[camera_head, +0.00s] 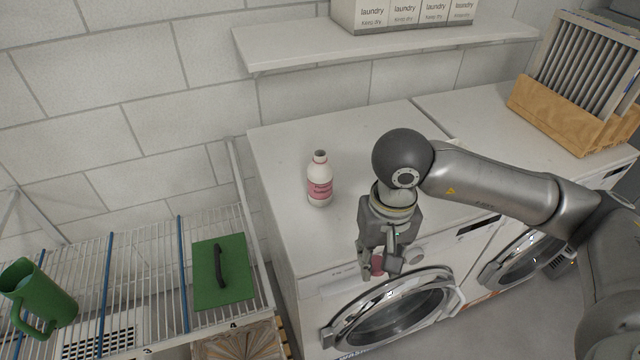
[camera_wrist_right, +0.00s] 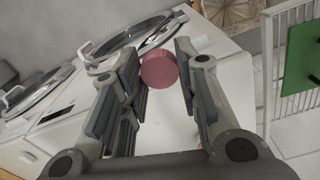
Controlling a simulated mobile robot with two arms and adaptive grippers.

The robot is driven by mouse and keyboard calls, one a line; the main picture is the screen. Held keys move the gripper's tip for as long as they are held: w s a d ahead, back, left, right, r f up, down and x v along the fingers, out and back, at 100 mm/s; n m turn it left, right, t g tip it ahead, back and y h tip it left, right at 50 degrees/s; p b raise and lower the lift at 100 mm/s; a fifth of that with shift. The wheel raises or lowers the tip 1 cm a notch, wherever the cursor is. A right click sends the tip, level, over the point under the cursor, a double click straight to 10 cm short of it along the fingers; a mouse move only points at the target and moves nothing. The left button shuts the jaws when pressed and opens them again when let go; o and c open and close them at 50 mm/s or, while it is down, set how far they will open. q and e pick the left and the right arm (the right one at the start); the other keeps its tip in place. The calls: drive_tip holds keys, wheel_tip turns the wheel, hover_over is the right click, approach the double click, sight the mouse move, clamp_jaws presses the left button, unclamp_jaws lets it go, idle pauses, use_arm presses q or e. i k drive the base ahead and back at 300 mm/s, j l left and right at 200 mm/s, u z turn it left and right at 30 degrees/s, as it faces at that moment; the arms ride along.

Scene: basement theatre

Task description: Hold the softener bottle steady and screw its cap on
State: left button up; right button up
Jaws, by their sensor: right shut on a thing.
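The softener bottle (camera_head: 320,182) is white with a pink label. It stands upright on the left washer's white top, its dark neck opening uncovered. My right gripper (camera_head: 380,268) is to the right of the bottle and nearer the front, by the washer's front edge, pointing down. It is shut on the pink cap (camera_head: 377,262), which also shows between the fingers in the right wrist view (camera_wrist_right: 158,69). The cap is apart from the bottle. My left gripper is not in view.
A wire rack (camera_head: 150,251) at the left holds a green pitcher (camera_head: 43,296) and a green board with a dark handle (camera_head: 207,272). A shelf (camera_head: 380,43) with laundry boxes (camera_head: 403,13) hangs behind. A wooden crate (camera_head: 560,118) stands at the right. The washer top around the bottle is clear.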

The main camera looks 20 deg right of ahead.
sight(320, 175)
drive_tip(key=u, duration=0.2)
drive_tip(key=l+u, duration=0.35)
drive_tip(key=k+l+u, duration=0.15)
drive_tip(key=l+u, duration=0.2)
drive_tip(key=k+l+u, duration=0.1)
drive_tip(key=l+u, duration=0.2)
drive_tip(key=k+l, duration=0.15)
drive_tip(key=l, duration=0.2)
drive_tip(key=k+l, duration=0.15)
drive_tip(key=l, duration=0.2)
drive_tip(key=k+l+u, duration=0.1)
drive_tip(key=l, duration=0.3)
drive_tip(key=k+l, duration=0.25)
drive_tip(key=l+u, duration=0.05)
drive_tip(key=l, duration=0.05)
